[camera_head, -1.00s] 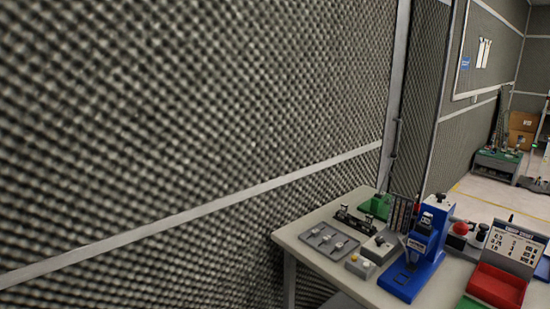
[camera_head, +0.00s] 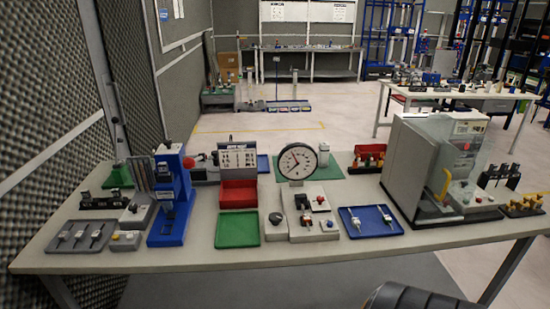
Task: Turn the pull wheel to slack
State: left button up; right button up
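No part is clearly recognisable as the pull wheel at this size. A round white dial gauge (camera_head: 298,161) with a red needle stands upright near the middle of the table, behind a grey base (camera_head: 311,229). Small knobs and fittings sit on that base, too small to tell apart. A dark round knob (camera_head: 275,218) stands just left of it. A blue press-like fixture (camera_head: 171,195) with a red ball (camera_head: 189,162) stands further left.
The grey table (camera_head: 330,257) holds a red bin (camera_head: 238,194), a green tray (camera_head: 237,229), a blue tray (camera_head: 370,221) and a large grey machine (camera_head: 420,165). A foam wall (camera_head: 50,90) runs along the left. Open floor (camera_head: 290,128) lies behind.

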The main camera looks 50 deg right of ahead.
aim_at(275, 218)
jog(key=l+z, duration=0.15)
jog(key=z, duration=1.4)
jog(key=k+l, duration=0.05)
